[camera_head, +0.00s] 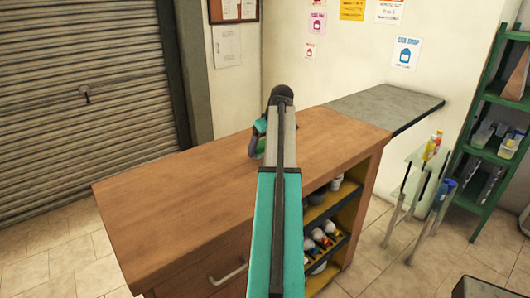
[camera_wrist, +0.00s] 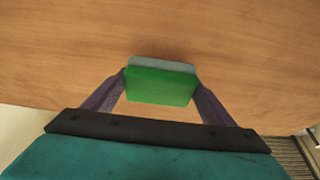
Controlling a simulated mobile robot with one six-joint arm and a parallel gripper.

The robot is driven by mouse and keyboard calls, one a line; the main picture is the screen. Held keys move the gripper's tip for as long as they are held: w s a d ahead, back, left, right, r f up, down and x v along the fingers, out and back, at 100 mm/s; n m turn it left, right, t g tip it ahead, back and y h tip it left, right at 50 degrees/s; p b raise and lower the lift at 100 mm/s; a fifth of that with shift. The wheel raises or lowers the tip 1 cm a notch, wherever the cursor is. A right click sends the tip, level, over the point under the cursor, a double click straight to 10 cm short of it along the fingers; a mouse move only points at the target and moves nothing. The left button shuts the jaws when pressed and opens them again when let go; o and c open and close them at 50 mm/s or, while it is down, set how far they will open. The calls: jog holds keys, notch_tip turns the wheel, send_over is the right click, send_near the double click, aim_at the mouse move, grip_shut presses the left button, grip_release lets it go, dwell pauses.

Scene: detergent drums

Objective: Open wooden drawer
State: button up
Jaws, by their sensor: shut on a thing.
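The wooden drawer (camera_head: 195,283) is in the front of the brown wooden counter, at the bottom of the head view. Its front looks flush with the counter, and it carries a pale metal bar handle (camera_head: 229,272). The lower part of the drawer is cut off by the frame. In the wrist view my gripper (camera_wrist: 160,77) is shut on a green block (camera_wrist: 160,88) with a paler grey-green side, over a wooden surface. The gripper is above the counter top, away from the handle.
The counter top (camera_head: 190,185) is mostly bare. Shelves with bottles (camera_head: 322,238) are in its right end. A grey side panel (camera_head: 385,106) extends at the back right. A small stand with bottles (camera_head: 430,160) and a green rack (camera_head: 490,115) stand on the right.

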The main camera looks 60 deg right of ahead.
jog(key=shift+d, duration=0.1)
jog(key=shift+w+d, duration=0.1)
jog(key=shift+d, duration=0.4)
jog(key=shift+f+p, duration=1.2)
jog(key=shift+f, duration=0.65)
jog(key=shift+f, duration=0.15)
jog(key=o, duration=1.1)
jog(key=shift+r, duration=0.2)
jog(key=shift+b+v, duration=1.8)
jog(key=shift+v, duration=4.15)
jog(key=shift+c, duration=0.4)
